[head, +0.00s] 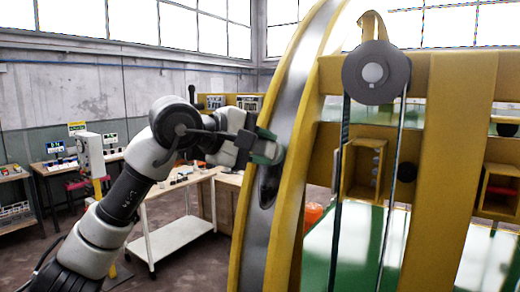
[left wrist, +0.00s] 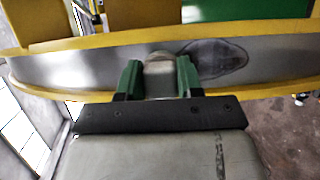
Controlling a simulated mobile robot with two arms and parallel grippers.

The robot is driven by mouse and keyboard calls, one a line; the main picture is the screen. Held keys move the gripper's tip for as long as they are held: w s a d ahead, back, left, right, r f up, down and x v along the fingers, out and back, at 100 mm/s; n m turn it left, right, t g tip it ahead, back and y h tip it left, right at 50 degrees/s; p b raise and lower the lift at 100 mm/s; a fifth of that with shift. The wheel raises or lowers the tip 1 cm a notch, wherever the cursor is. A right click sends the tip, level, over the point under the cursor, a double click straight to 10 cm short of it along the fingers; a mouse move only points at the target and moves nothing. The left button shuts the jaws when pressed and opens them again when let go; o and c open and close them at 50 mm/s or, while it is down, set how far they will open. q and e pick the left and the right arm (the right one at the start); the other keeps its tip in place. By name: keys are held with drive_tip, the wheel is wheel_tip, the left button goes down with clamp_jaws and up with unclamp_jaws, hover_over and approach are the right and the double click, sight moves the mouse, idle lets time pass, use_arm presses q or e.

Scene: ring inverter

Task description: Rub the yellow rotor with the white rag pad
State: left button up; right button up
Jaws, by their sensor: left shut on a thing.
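The yellow rotor (head: 300,130) is a tall curved ring with a grey metal band between two yellow rims. It crosses the left wrist view (left wrist: 80,72) from side to side. A dark smudge (left wrist: 215,58) lies on the grey band; it also shows in the head view (head: 267,186). My left gripper (head: 267,149) has green fingers, shut on the white rag pad (left wrist: 160,80). The pad is at the grey band, just left of the smudge in the left wrist view. It looks against the band, but contact is not certain. My right gripper is out of view.
A yellow frame (head: 455,150) with a grey pulley (head: 376,72) and belts stands right of the rotor, above a green surface (head: 345,250). A white-topped cart (head: 170,238) and workbenches stand behind my left arm. Open floor lies at the lower left.

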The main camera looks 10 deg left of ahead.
use_arm(q)
drive_tip(key=shift+s+a+f+b, duration=0.1)
drive_tip(key=shift+s+f+b, duration=0.1)
drive_tip(key=shift+f+b, duration=0.4)
drive_tip(key=shift+s+f+b, duration=0.15)
drive_tip(key=shift+f+b, duration=0.35)
drive_tip(key=shift+f, duration=0.1)
drive_tip(key=shift+s+a+f+b, duration=0.2)
drive_tip(key=shift+s+f+b, duration=0.2)
drive_tip(key=shift+f+b, duration=0.35)
